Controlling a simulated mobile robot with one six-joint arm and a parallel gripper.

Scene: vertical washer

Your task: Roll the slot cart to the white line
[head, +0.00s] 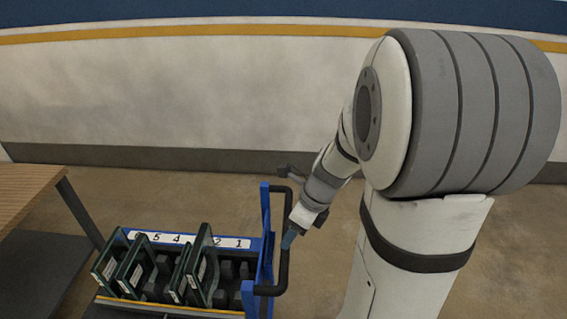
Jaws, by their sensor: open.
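The slot cart (267,235) stands at the lower centre, with blue end posts and a white number strip (188,240) along its far side. Several dark-edged glass panes (107,268) stand tilted in its slots; the slots at its right end look empty. A black bar handle (284,268) sticks out from the cart's right end. The cart's lower part is cut off by the frame. No white line shows on the visible floor.
A wooden table (24,190) with a dark leg stands at the left, close to the cart's left end. A pale wall (180,95) with a grey base strip runs across the back. Brown floor (150,190) is clear between the wall and the cart.

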